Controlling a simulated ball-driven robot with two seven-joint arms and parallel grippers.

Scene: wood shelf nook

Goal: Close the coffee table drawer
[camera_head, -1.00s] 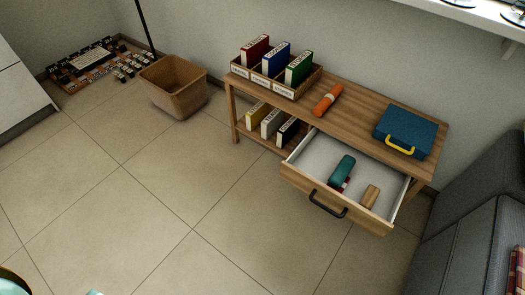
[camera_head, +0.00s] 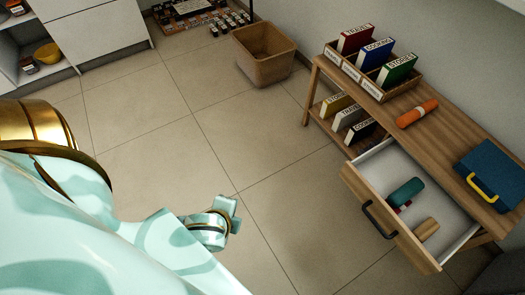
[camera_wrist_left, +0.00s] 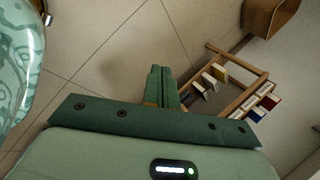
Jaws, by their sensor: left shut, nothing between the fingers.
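The wooden coffee table (camera_head: 450,128) stands against the wall at the right in the head view. Its drawer (camera_head: 394,220) is pulled well out, with a black handle (camera_head: 377,221) on its front. A teal object (camera_head: 405,191) and a tan wooden piece (camera_head: 426,229) lie inside the drawer. My left arm reaches in from the left, and its visible end is over the floor, left of the drawer and apart from it. In the left wrist view my left gripper (camera_wrist_left: 161,70) is shut and empty, with part of the table (camera_wrist_left: 238,59) beyond it. My right gripper is out of view.
On the table are a book organizer (camera_head: 372,82), an orange roll (camera_head: 417,113) and a blue case (camera_head: 492,170). Books sit on its lower shelf. A wooden bin (camera_head: 264,62) stands beyond. The tiled floor before the drawer is clear.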

